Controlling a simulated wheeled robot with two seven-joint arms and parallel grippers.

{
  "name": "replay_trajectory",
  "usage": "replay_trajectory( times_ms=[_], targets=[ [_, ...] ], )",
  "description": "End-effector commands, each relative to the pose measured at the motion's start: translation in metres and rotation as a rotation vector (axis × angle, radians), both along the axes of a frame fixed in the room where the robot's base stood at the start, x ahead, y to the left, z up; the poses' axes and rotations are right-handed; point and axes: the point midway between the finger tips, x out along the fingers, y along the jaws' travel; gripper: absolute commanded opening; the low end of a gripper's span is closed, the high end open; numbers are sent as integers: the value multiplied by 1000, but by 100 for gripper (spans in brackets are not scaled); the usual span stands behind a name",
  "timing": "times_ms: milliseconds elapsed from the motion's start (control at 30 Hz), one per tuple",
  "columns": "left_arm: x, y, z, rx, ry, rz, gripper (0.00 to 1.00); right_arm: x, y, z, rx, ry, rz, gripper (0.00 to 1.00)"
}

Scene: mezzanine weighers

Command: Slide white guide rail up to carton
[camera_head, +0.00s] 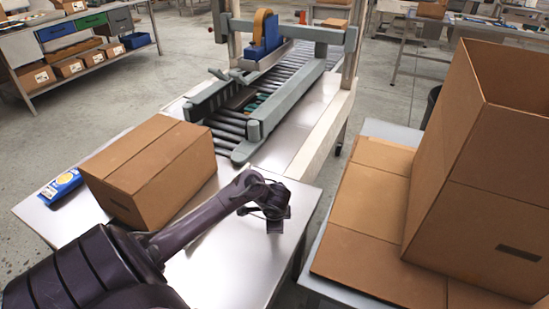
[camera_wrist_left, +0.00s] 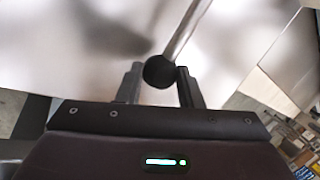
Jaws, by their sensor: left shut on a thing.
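A closed brown carton (camera_head: 150,168) sits on the steel table (camera_head: 225,262), left of my left gripper (camera_head: 277,213) and apart from it. My left gripper is low over the table's right part. In the left wrist view, its fingers (camera_wrist_left: 160,78) are shut on a black round knob (camera_wrist_left: 159,72) at the end of a thin metal rod (camera_wrist_left: 182,32). In the head view the knob is hidden by the gripper. I cannot pick out the white guide rail for sure. My right gripper is not in view.
A roller conveyor (camera_head: 228,128) with grey side rails and a tape machine (camera_head: 265,38) stands behind the table. A blue-yellow packet (camera_head: 60,186) lies left of the carton. A tall open box (camera_head: 480,205) stands at the right on flat cardboard (camera_head: 372,245).

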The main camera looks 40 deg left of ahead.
Motion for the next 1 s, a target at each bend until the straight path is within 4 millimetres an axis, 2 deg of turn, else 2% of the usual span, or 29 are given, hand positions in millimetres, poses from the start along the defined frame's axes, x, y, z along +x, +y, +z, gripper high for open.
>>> replay_trajectory(
  times_ms=[167,400,500,667,933,967,1000],
  targets=[
    [-4,11,2,4,4,3,0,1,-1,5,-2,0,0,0],
    [-23,71,4,12,7,7,0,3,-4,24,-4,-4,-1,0],
    [-28,90,4,10,5,8,0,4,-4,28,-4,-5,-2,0],
    [-31,101,2,5,1,4,0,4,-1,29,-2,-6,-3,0],
    [-30,99,1,2,-3,2,0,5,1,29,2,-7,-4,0],
    [-30,99,1,2,-3,2,36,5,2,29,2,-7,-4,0],
    [-30,99,1,0,-3,1,41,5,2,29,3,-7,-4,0]
  ],
)
